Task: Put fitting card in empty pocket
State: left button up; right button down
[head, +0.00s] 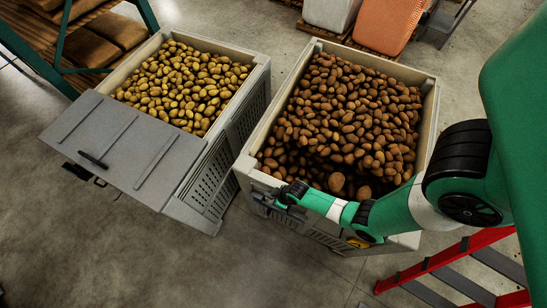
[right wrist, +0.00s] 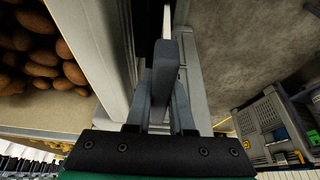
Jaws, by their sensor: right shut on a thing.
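My right gripper (head: 287,195) is at the front wall of the right crate (head: 262,180), just outside its rim. In the right wrist view its dark fingers (right wrist: 165,85) are shut, and a thin pale edge (right wrist: 167,18) shows past their tips. This looks like a card seen edge-on; its face and any print are hidden. The crate's pale wall (right wrist: 105,50) runs close beside the fingers. I cannot make out a card pocket in either view. My left gripper is not in view.
The right crate is full of brown potatoes (head: 350,115). The left crate (head: 262,65) holds yellow potatoes (head: 185,85), with a grey panel (head: 125,150) across its front. A red ladder (head: 440,258) stands at the lower right. Open floor (head: 130,250) lies at the lower left.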

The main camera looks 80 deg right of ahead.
jog(key=shift+f, duration=0.2)
jog(key=c, duration=0.8)
grip_release()
jog(key=shift+r, duration=0.2)
jog(key=shift+r+p, duration=0.3)
jog(key=p+v, duration=0.5)
jog(key=v, duration=0.6)
jog(key=shift+s+r, duration=0.25)
